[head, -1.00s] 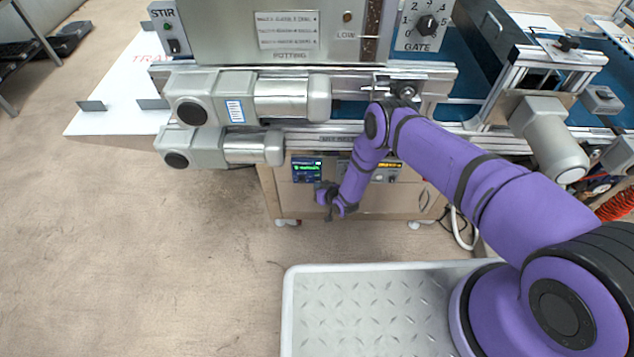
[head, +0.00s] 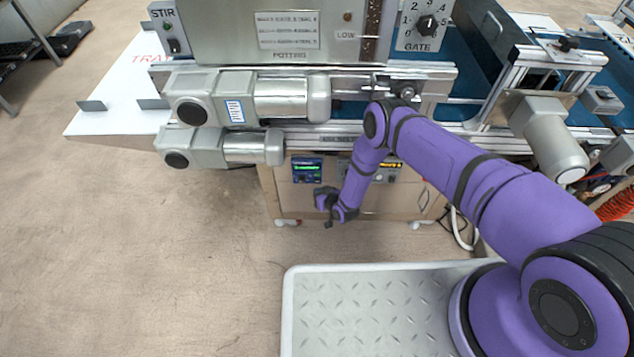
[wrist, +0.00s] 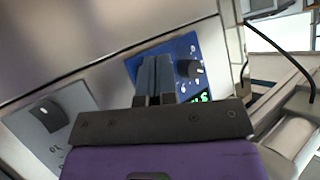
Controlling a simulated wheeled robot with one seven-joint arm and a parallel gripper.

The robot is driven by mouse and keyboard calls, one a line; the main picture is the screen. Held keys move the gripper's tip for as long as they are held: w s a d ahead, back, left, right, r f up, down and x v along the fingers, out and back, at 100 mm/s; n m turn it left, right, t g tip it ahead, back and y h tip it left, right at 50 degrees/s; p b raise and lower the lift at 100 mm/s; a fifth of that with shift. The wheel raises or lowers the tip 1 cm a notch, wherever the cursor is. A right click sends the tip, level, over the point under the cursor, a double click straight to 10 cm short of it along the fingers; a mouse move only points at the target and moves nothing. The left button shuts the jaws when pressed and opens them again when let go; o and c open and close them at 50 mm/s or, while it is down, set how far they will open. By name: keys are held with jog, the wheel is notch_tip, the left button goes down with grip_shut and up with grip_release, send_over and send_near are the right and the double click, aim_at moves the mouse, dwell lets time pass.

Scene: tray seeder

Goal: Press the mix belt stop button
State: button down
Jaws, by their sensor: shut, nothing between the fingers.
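My gripper (wrist: 155,70) is shut and empty in the wrist view, its dark fingers pointing at a blue control panel (wrist: 201,50). The panel carries a black knob (wrist: 189,68) and a green-lit display (wrist: 200,97), partly covered by my gripper. I cannot make out a stop button in either view; the fingers hide part of the panel. In the head view the blue panel (head: 306,170) sits on the cabinet front under the belt frame, and my gripper (head: 326,200) is just below and right of it. Whether the fingers touch the panel cannot be told.
A grey panel with a dark knob (wrist: 50,114) is left of the blue panel in the wrist view. In the head view, a panel with an orange display (head: 389,166) is right of my forearm. Motors (head: 250,97) jut out above.

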jog(key=shift+s, duration=2.3)
